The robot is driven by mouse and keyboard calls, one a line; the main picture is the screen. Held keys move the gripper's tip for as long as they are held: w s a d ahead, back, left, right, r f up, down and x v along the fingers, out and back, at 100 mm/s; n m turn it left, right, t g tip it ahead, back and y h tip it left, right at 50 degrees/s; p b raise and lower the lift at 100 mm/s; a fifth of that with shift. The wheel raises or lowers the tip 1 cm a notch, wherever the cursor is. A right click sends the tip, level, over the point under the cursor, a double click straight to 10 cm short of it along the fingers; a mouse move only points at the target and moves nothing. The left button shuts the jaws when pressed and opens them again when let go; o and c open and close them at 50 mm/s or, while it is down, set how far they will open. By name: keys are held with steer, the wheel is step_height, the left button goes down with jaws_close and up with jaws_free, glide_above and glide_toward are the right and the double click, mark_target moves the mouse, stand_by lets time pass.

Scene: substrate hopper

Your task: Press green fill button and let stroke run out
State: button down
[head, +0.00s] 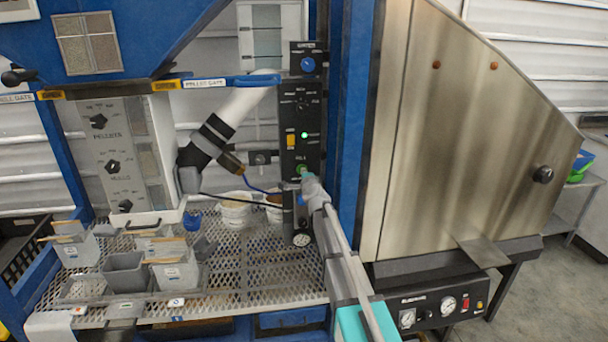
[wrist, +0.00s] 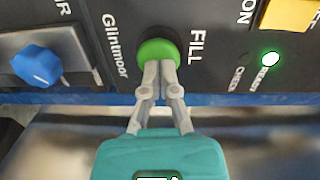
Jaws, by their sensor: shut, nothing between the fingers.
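The green fill button (wrist: 158,50) sits in a dark round collar on the black control panel, beside the label FILL. In the head view the button (head: 302,168) shows small at the panel's lower part, partly covered by my gripper. My gripper (wrist: 160,68) is shut with its two grey fingertips together and nothing between them. The tips overlap the button's near edge in the wrist view and look to be at its face. I cannot tell how far the button is pushed in. In the head view my gripper (head: 306,177) reaches the panel from below right.
A green ready lamp (wrist: 270,59) is lit near a yellow switch (wrist: 292,15). A blue knob (wrist: 38,65) is on the panel's other side. Several grey pots (head: 125,271) stand on the mesh bench (head: 244,283). A blue post (head: 356,120) and steel hopper (head: 470,130) are to the right.

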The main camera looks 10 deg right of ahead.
steer(key=shift+w+r, duration=0.25)
steer(key=shift+w, duration=0.85)
steer(key=s+p, duration=0.1)
steer(key=s, duration=1.4)
steer(key=shift+d+r, duration=0.25)
steer(key=shift+d, duration=0.1)
steer(key=shift+s, duration=0.1)
